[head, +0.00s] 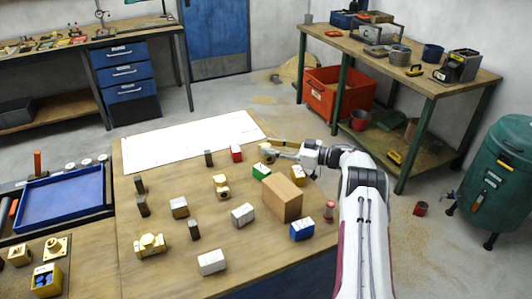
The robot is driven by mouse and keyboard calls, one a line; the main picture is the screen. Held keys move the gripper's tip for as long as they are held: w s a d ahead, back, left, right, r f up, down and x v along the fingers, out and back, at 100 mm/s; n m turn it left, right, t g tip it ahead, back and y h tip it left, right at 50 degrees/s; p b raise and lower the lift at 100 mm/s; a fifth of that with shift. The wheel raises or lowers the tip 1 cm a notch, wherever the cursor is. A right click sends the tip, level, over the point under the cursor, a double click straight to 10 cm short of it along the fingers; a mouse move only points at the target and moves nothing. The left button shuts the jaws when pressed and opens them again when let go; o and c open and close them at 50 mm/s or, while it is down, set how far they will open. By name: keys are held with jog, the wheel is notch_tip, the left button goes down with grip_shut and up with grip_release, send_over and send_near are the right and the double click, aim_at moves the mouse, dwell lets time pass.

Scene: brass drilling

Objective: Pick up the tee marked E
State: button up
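My gripper (283,149) reaches in from the right over the back right of the wooden table. Brass-coloured shapes (267,149) show at its tip; I cannot tell whether they are a fitting or finger parts, nor whether the fingers are open. A brass tee-like fitting (150,244) lies at the front left of the table. Another brass fitting (221,186) stands near the middle. Any letters on them are too small to read, so I cannot tell which is marked E.
A tall brown box (282,198) stands just in front of my gripper. Around it are green (261,171), red (236,153), blue (302,229), yellow (297,175) and white blocks (212,262), with several dark upright blocks. A white sheet (190,143) covers the back. A blue tray (62,196) lies left.

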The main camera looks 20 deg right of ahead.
grip_shut()
jog(key=shift+r, duration=0.1)
jog(key=shift+r, duration=0.1)
notch_tip(320, 180, up, 10)
dwell(0.6)
dwell(0.4)
